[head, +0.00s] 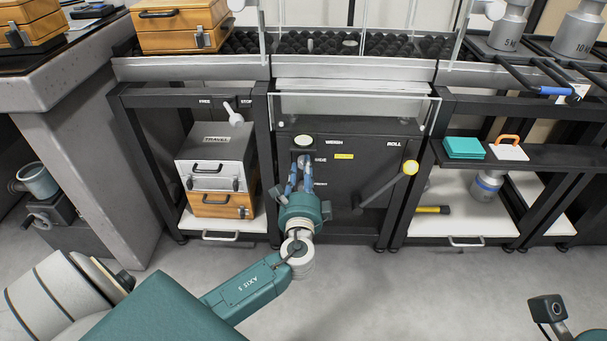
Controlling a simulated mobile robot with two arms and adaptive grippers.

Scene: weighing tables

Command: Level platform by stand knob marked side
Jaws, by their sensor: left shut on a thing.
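My left gripper (303,170) reaches up to the dark front panel (345,200) of the middle stand. Its blue-grey fingers are shut on a small grey knob (303,158) at the panel's left side. The fingers cover most of the knob and part of the lettering beside it. My right gripper's fingers are out of view; only a teal and dark part of that arm shows at bottom right.
A clear guard (355,108) stands above the panel. Left, a white lever (233,114) sits between FREE and STOP, above stacked cases (215,165). Right, a dark shelf (545,157) carries a teal pad (463,148) and an orange-handled block (508,150). The floor in front is clear.

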